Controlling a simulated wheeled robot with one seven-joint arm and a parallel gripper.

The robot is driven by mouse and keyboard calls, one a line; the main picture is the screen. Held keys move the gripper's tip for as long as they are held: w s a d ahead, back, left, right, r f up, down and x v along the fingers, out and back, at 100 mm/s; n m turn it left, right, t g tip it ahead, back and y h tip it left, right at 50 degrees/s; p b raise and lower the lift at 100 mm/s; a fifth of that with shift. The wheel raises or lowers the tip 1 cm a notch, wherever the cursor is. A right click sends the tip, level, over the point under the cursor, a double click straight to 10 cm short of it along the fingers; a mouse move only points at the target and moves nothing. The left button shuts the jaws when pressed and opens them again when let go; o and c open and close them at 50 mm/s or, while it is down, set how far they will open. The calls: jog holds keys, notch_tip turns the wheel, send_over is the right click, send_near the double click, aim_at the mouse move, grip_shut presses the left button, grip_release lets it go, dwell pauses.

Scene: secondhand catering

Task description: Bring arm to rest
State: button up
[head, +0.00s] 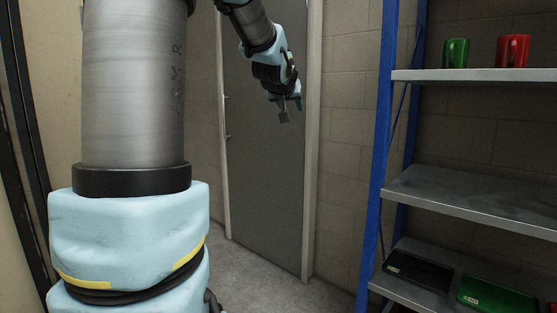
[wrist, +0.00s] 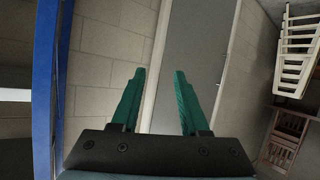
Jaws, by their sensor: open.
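My gripper (head: 288,108) hangs in the air in front of the grey door in the head view, pointing down and slightly right. In the wrist view my gripper (wrist: 158,100) shows two green fingers spread apart with nothing between them. The gripper is open and empty. It touches nothing that I can see.
A blue-framed shelf (head: 376,160) stands at the right, with a green mug (head: 456,53) and a red mug (head: 513,51) on top. Dark and green flat items lie on its bottom shelf. The grey door (head: 262,170) is behind. Wooden chairs (wrist: 296,60) show in the wrist view.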

jog(key=s+a+f+g+y, duration=0.1)
jog(key=s+a+f+g, duration=0.15)
jog(key=s+f, duration=0.4)
jog(key=s+a+f+g+y, duration=0.1)
jog(key=s+a+f+g, duration=0.15)
jog(key=f, duration=0.75)
jog(key=s+a+f+g, duration=0.2)
jog(key=s+f, duration=0.4)
jog(key=s, duration=0.4)
jog(key=s+a+f+g+y, duration=0.1)
jog(key=s+a+f+g, duration=0.2)
jog(key=s+f, duration=0.4)
jog(key=s+g, duration=0.1)
jog(key=s, duration=0.1)
jog(key=shift+s+f, duration=0.15)
jog(key=shift+s, duration=0.25)
jog(key=shift+a, duration=0.1)
